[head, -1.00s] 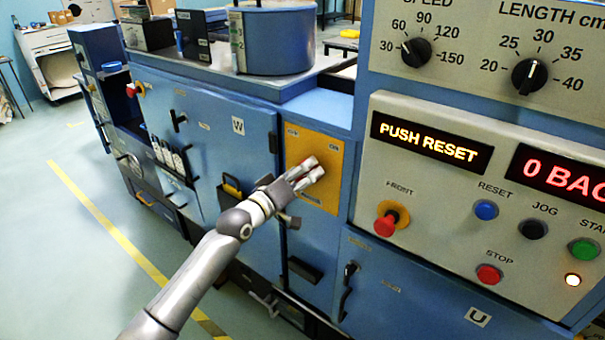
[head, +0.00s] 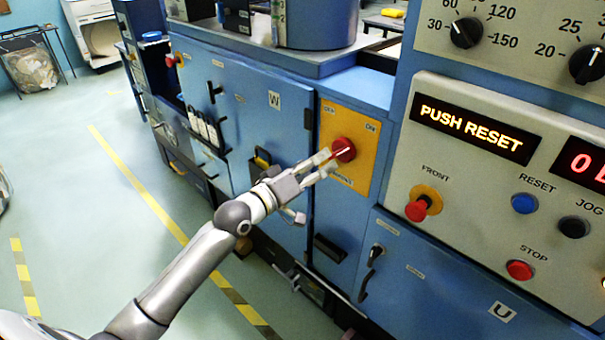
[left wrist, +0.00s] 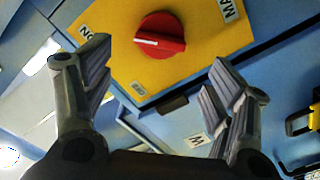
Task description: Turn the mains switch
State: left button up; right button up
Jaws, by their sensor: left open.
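The mains switch (head: 343,150) is a round red knob with a white pointer line, on a yellow plate (head: 361,124) fixed to the blue machine. My left gripper (head: 326,164) is open, just left of and below the knob in the head view. In the left wrist view the fingers (left wrist: 160,85) are spread wide with nothing between them, apart from the knob. My right gripper is not in view.
A control panel with a lit PUSH RESET display (head: 474,128) stands to the right, with a red front button (head: 417,210), blue reset button (head: 524,203) and red stop button (head: 519,270). Blue cabinet doors (head: 235,120) lie left of the switch. The floor at left is open.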

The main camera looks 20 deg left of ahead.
pick_arm(q)
jog(key=shift+v, duration=2)
jog(key=shift+f, duration=0.1)
